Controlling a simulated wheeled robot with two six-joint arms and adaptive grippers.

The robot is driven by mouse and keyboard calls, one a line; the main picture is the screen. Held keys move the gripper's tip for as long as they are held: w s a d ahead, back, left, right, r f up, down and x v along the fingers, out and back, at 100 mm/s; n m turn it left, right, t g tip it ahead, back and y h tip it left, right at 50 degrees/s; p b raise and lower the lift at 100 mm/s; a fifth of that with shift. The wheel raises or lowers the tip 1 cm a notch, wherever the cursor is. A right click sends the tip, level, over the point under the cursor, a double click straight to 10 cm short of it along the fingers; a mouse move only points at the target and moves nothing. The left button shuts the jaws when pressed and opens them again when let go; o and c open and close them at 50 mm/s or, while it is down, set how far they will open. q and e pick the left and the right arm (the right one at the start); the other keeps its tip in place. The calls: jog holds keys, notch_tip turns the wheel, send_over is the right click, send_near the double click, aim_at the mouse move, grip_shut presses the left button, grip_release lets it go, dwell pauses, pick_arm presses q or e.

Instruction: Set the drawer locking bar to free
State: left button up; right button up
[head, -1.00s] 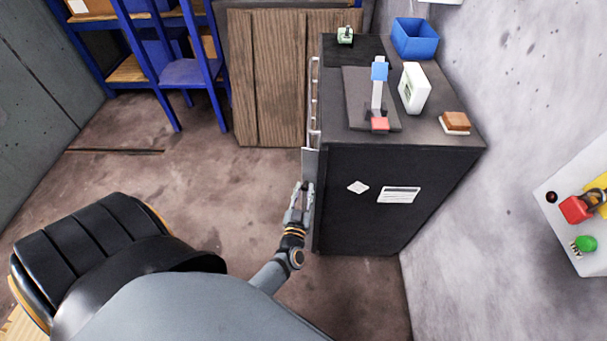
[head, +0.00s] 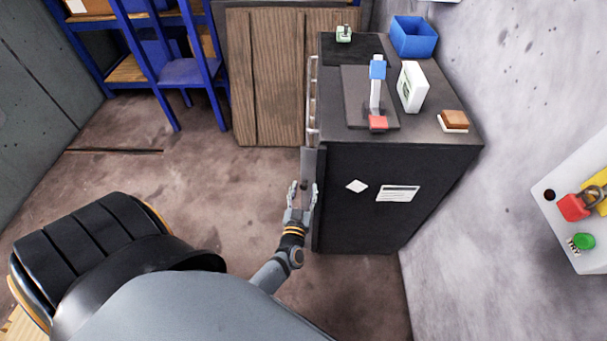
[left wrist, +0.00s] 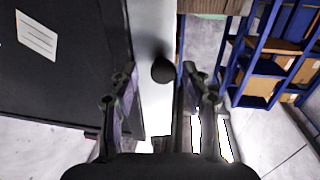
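The black drawer cabinet (head: 365,215) stands against the right wall in the head view. A grey locking bar (head: 309,162) runs along its front left edge; it also shows as a pale strip (left wrist: 156,25) in the left wrist view. A dark round knob (left wrist: 163,69) sits on this strip. My left gripper (head: 303,188) is at the lower part of the bar. Its fingers are apart, one on each side of the knob in the left wrist view, with gaps visible. It holds nothing. My right gripper is out of view.
The cabinet top carries a blue bin (head: 414,37), a white box (head: 412,87) and a red-and-blue lever device (head: 377,95). A panel (head: 570,225) with a red padlock is on the right wall. A blue shelf (head: 190,72) stands behind. The floor at left is clear.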

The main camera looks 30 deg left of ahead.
pick_arm(q)
jog(key=shift+s, duration=0.1)
jog(key=v, duration=0.7)
jog(key=shift+s, duration=0.15)
